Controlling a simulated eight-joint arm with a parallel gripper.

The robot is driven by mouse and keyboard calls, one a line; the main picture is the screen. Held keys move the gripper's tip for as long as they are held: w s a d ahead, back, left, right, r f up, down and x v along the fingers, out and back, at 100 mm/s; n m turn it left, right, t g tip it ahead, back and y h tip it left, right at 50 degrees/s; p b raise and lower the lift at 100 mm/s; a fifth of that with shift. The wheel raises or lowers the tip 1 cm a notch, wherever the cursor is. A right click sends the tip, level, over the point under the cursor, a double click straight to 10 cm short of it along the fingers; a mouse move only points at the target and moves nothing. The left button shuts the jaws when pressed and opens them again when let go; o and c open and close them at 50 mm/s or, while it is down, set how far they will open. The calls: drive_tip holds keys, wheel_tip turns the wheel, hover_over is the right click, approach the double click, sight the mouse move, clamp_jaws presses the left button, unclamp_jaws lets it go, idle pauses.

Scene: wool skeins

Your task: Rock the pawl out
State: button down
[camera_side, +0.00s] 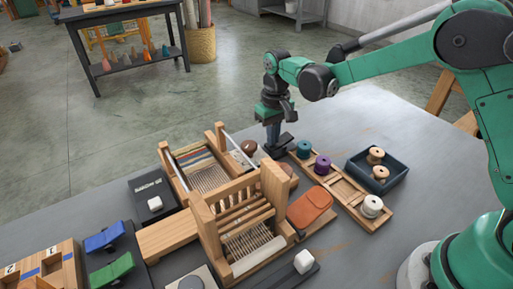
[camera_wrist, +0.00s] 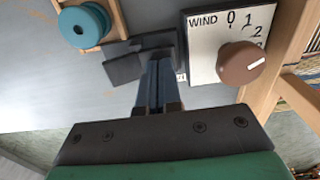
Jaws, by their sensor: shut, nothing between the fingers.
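My gripper (camera_side: 272,138) points down with its fingers together, beside the right side of the wooden loom (camera_side: 212,178). In the wrist view my gripper (camera_wrist: 157,65) is shut, with nothing seen between the fingers. A dark flat-sided piece (camera_side: 287,142), perhaps the pawl, is right by the fingertips. In the wrist view this dark piece (camera_wrist: 124,68) shows as two slabs at and left of the tips; I cannot tell if the fingers touch it. A white plate marked WIND (camera_wrist: 205,52) with numbers and a brown knob (camera_wrist: 240,62) is just right of the fingers.
A wooden rack (camera_side: 340,188) with teal, purple and white spools and a dark tray (camera_side: 377,170) with wooden spools stand to the right. An orange-brown pouch (camera_side: 310,207) lies near the loom. The table's back right is clear.

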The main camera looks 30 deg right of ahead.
drive_tip(key=shift+r, duration=3.45)
drive_tip(key=s+d+r+t, duration=0.1)
drive_tip(key=s+t, duration=0.2)
drive_tip(key=s, duration=0.4)
drive_tip(key=s+d+r+t, duration=0.2)
drive_tip(key=s+t, duration=0.2)
drive_tip(key=s, duration=0.3)
drive_tip(key=shift+s+r, duration=0.2)
drive_tip(key=shift+s, duration=0.2)
drive_tip(key=shift+d, duration=0.1)
